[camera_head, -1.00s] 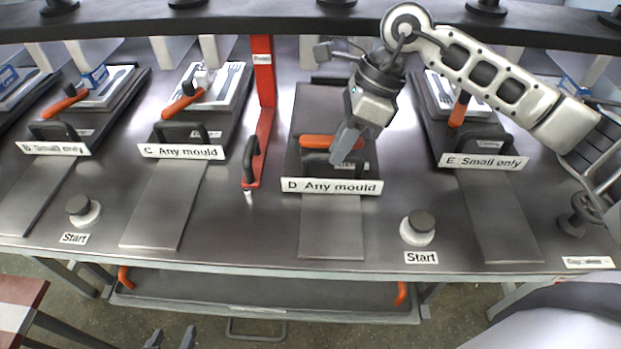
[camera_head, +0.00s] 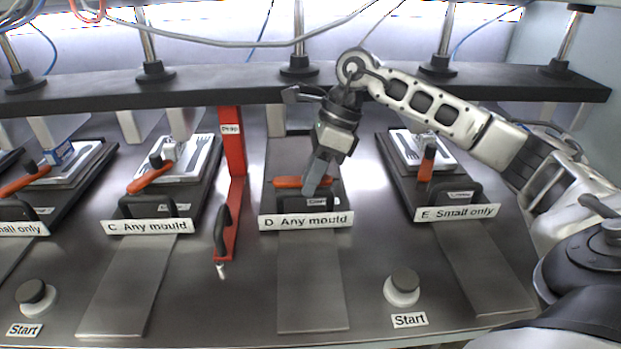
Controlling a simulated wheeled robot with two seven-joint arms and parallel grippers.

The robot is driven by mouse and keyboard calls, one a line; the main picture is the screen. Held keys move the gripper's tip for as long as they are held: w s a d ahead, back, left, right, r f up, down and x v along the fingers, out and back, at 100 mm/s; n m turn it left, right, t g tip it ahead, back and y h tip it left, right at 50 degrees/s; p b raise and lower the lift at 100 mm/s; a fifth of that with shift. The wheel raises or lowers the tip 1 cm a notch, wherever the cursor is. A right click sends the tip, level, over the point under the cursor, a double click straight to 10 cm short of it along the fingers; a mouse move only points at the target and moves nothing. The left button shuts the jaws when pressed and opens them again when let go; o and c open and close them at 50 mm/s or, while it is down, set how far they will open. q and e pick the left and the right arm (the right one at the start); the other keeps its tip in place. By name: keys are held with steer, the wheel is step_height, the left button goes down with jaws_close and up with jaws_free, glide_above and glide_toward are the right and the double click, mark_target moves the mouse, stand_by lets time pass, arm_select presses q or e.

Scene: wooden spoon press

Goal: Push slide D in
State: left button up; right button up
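Slide D (camera_head: 290,158) is a dark tray in the middle of the head view, with a white front label, "D Any mould" (camera_head: 306,220). Its front is about level with those of slides C and E. An orange lever (camera_head: 287,182) lies across it, and no cutlery plate shows on it. My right gripper (camera_head: 312,192) points down at the front of slide D, over the lever and by the front handle. My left gripper is out of view.
Slide C (camera_head: 188,187) stands left and slide E (camera_head: 440,185) right, both with cutlery moulds. A red post (camera_head: 232,150) with a black handle stands left of slide D. A Start button (camera_head: 403,285) is at front right. The black press beam (camera_head: 210,90) crosses behind.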

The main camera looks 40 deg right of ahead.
steer(key=shift+f, duration=0.1)
steer(key=v, duration=0.7)
steer(key=shift+r, duration=0.3)
stand_by(0.5)
